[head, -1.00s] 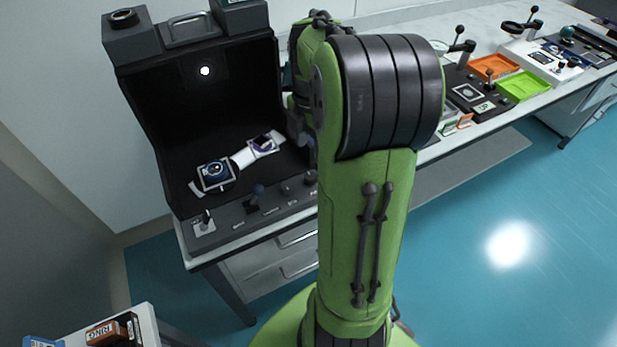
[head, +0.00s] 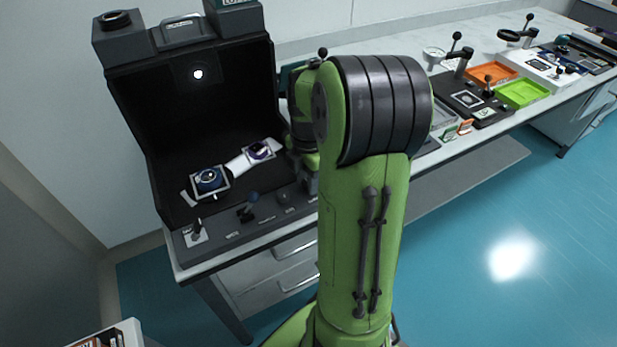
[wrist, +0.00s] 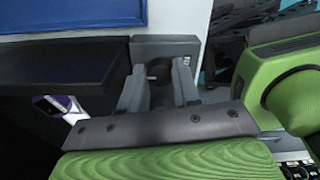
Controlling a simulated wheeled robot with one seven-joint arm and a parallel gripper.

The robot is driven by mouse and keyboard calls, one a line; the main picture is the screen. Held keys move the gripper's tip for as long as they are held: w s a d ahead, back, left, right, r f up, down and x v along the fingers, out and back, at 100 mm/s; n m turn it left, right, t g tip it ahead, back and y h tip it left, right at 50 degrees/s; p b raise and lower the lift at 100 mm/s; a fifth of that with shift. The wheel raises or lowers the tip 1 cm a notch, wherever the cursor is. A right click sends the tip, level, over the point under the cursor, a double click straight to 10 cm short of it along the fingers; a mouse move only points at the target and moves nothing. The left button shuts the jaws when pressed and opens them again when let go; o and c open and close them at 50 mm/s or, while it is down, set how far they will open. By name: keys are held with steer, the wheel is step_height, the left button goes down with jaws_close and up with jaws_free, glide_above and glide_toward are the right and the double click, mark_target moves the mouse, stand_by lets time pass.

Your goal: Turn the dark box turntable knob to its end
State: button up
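The dark box (head: 150,130) stands open-fronted at the left end of the bench in the head view. Inside it lie a framed blue round piece (head: 209,180) and a white strip with a purple square (head: 258,151). Its sloping front panel (head: 225,228) carries several controls, including a small dark knob (head: 285,198). My gripper (wrist: 159,78) points down at the panel's right end in the wrist view, fingers apart with a dark round knob (wrist: 158,67) between them. I cannot see firm contact. In the head view my arm hides the fingertips and this knob.
Orange (head: 491,74) and green (head: 523,93) trays and other devices fill the bench at right. Teal floor is clear in front.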

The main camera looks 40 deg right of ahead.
steer(key=shift+c, duration=1.2)
